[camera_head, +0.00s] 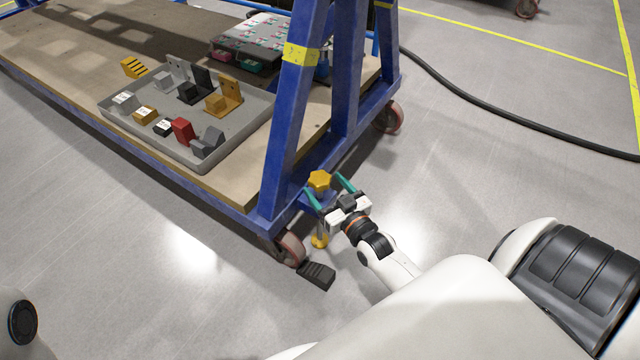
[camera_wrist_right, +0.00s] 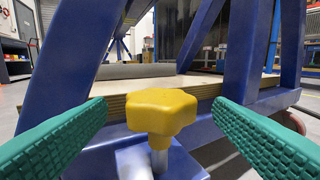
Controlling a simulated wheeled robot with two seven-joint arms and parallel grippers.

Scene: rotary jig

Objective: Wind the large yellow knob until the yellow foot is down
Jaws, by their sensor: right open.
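The large yellow knob (camera_head: 319,180) sits on top of a screw at the corner of the blue cart frame. In the right wrist view the knob (camera_wrist_right: 160,110) is lobed, on a metal stem, between the two green fingers. The yellow foot (camera_head: 319,241) shows low beneath the knob, near the floor; I cannot tell whether it touches the floor. My right gripper (camera_head: 329,187) is open, with one finger on each side of the knob and a gap on both sides. It also shows in the right wrist view (camera_wrist_right: 160,117). My left gripper is not in view.
The blue cart frame (camera_head: 292,130) rises beside the knob. A caster wheel (camera_head: 290,249) and a black pedal (camera_head: 316,275) are close to the foot. A grey tray (camera_head: 240,128) with several blocks lies on the wooden deck (camera_head: 60,62).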

